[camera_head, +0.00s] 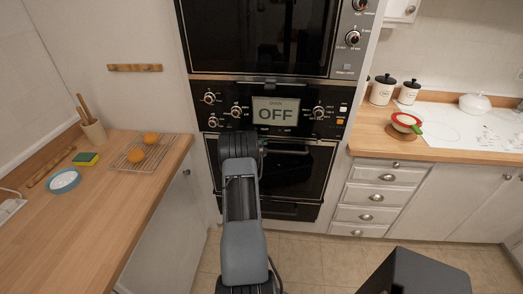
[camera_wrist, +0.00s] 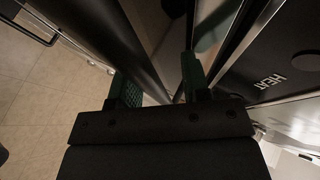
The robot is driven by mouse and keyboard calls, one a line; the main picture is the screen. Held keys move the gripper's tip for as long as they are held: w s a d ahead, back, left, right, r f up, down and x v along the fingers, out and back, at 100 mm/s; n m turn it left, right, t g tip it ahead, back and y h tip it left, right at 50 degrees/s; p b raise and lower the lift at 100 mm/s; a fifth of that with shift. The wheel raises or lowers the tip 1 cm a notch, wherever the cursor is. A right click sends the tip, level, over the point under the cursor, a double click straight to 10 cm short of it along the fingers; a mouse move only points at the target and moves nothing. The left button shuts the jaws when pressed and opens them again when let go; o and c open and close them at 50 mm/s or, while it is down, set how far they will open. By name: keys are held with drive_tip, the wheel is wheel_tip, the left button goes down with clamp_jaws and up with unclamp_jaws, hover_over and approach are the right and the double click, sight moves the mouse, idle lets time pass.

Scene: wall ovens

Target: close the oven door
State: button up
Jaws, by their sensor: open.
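The lower wall oven's door (camera_head: 305,175) is dark glass, below a control panel (camera_head: 275,108) with a display reading OFF. A dark bar handle (camera_head: 292,152) shows near its top, to the right of my arm. The door looks upright and nearly flush; a small gap is hard to tell. My arm covers the door's left middle. In the wrist view my gripper (camera_wrist: 160,80) is open, its two green fingers close to dark, long edges of the oven front. I cannot tell whether they touch the door or handle. In the head view the fingertips are hidden by my arm.
A second oven (camera_head: 262,35) sits above. Drawers (camera_head: 376,197) stand right of the oven. Tiled floor (camera_head: 318,250) lies open in front.

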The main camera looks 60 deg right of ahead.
drive_tip(key=shift+s, duration=0.1)
drive_tip(key=b+v, duration=0.1)
drive_tip(key=v, duration=1.2)
drive_tip(key=shift+a+r, duration=0.2)
drive_tip(key=shift+a, duration=0.15)
